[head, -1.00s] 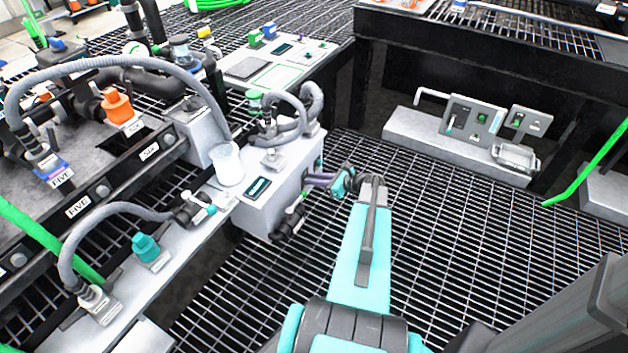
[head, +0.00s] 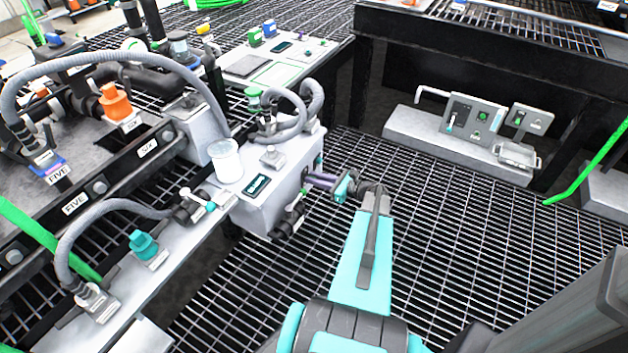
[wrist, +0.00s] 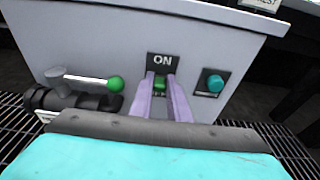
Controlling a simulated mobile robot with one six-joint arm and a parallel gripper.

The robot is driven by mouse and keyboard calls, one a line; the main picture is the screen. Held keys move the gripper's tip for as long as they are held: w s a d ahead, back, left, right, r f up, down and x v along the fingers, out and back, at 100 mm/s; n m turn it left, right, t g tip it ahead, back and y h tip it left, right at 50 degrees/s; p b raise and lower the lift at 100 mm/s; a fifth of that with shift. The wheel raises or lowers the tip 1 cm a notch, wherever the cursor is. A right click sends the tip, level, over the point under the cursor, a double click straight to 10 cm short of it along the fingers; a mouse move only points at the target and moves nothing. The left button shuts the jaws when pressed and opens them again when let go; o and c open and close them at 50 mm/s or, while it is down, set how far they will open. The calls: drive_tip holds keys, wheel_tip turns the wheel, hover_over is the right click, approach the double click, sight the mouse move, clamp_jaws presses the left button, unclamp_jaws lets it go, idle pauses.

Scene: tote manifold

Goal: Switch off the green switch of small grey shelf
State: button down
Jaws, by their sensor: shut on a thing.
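The small grey shelf (head: 262,203) is a pale grey box at the centre left in the head view. Its front face (wrist: 110,40) fills much of the wrist view. The green switch (wrist: 160,83) sits on a dark plate (wrist: 162,60) reading ON. My gripper (wrist: 161,80) has two purple fingers, one on each side of the switch, closed on it. In the head view my gripper (head: 310,181) reaches the box's right-hand face, and the switch is hidden there. The fingers cover part of the plate.
A teal round button (wrist: 214,83) is right of the switch. A valve with a green-knobbed lever (wrist: 115,84) is at left, close to the fingers. A white cup (head: 226,163) and hoses stand on or beside the box. Another panel (head: 472,120) stands at the right. Open grating lies around my arm.

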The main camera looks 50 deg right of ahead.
drive_tip(key=f+t, duration=0.1)
drive_tip(key=f+t+y+b, duration=0.1)
drive_tip(key=t, duration=0.1)
drive_tip(key=shift+s+d+t+b, duration=0.1)
drive_tip(key=shift+t+b, duration=0.2)
drive_tip(key=shift+f+t+y, duration=0.2)
drive_tip(key=shift+t, duration=0.75)
drive_tip(key=shift+f+t+y, duration=0.2)
drive_tip(key=shift+t, duration=0.75)
drive_tip(key=c, duration=1.7)
unclamp_jaws()
drive_tip(key=p+v, duration=0.2)
drive_tip(key=v, duration=1.1)
drive_tip(key=shift+s+f, duration=0.25)
